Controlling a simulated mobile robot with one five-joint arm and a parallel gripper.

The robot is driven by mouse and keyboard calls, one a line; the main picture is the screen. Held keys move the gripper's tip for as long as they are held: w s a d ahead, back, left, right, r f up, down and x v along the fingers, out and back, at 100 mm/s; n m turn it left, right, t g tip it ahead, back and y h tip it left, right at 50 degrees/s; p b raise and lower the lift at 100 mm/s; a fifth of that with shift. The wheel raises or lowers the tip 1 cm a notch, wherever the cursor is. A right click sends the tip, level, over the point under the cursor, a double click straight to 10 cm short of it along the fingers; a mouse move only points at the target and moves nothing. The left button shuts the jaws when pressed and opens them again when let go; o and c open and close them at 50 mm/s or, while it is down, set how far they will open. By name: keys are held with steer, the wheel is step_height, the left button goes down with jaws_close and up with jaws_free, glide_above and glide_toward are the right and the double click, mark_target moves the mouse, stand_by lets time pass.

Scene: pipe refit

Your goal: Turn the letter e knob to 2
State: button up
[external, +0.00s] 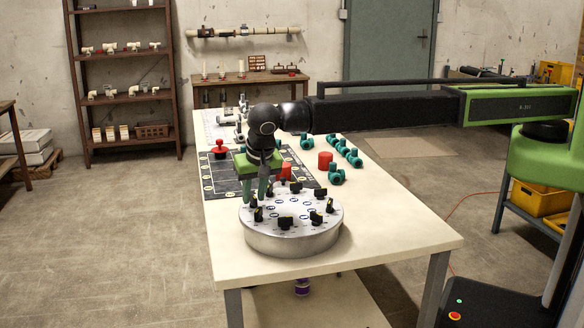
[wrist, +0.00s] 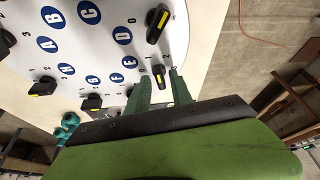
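A round metal drum with a white lettered top (external: 291,236) stands on the table, with black knobs around its rim. In the wrist view the blue letter E (wrist: 130,61) shows, and the nearest knob outward from it is a black knob with a yellow mark (wrist: 158,77). Small numbers lie around it; which one the mark faces I cannot tell for sure. My gripper (wrist: 160,84) has its green fingers on either side of this knob, apart, with a narrow gap showing. In the external view my gripper (external: 257,190) points down at the drum's far-left rim and partly hides the knobs there.
Another black knob (wrist: 157,23) sits further along the rim, beside the letter D. A red cylinder (external: 325,160) and several teal pipe fittings (external: 345,150) lie behind the drum. A dark mat (external: 222,180) lies behind it to the left. The table's near right (external: 390,225) is clear.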

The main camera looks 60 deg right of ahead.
steer(key=shift+o, duration=0.3)
steer(key=shift+r, duration=0.1)
steer(key=p+v, duration=1.6)
steer(key=v, duration=0.1)
steer(key=shift+o, duration=0.2)
steer(key=shift+s+r, duration=0.1)
